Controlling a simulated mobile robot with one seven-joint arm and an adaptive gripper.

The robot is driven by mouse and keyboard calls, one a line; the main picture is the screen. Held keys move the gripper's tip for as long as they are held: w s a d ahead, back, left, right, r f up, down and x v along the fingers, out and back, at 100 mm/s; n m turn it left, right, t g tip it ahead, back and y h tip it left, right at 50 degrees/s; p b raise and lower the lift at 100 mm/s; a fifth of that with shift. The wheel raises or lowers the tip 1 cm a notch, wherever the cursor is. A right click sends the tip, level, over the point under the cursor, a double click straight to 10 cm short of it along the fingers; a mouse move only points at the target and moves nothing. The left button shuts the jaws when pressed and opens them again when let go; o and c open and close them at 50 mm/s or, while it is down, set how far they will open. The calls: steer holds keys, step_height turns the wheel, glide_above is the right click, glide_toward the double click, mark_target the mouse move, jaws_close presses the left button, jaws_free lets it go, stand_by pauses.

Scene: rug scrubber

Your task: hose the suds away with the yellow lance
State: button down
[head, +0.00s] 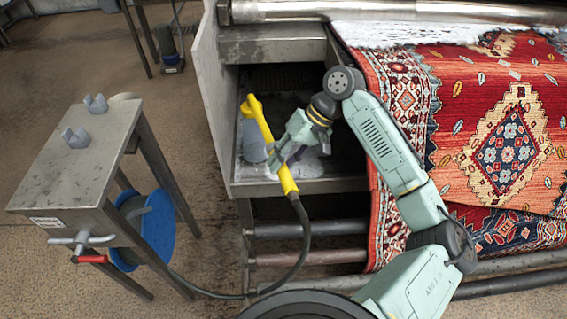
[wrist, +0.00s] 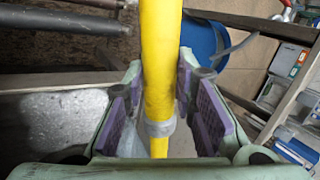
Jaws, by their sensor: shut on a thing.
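The yellow lance (head: 263,122) slants across the front of the metal trough (head: 335,186), its wide end up and inward. A dark hose (head: 304,235) leaves its lower end. My gripper (head: 284,158) is shut on the lance near its lower half; in the wrist view the lance (wrist: 158,60) runs between the purple finger pads (wrist: 164,105). White suds (head: 385,36) lie along the top edge of the red patterned rug (head: 465,75). Whitish foam also shows in the trough, partly hidden by my gripper. No water is seen leaving the lance.
A steel stand (head: 80,175) at left carries two grey cradles (head: 75,138), a blue hose reel (head: 158,230) and a red-handled tap (head: 90,259). A steel roller (head: 400,12) spans the back. Bars run below the trough. The hose hangs low to the floor.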

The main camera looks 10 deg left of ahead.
steer(key=shift+w+a+r+p, duration=0.1)
steer(key=shift+w+a+p, duration=0.15)
steer(key=shift+w, duration=0.4)
steer(key=shift+w+a+p, duration=0.15)
steer(key=shift+w+p, duration=0.05)
steer(key=shift+w, duration=0.4)
steer(key=shift+w, duration=0.15)
stand_by(0.4)
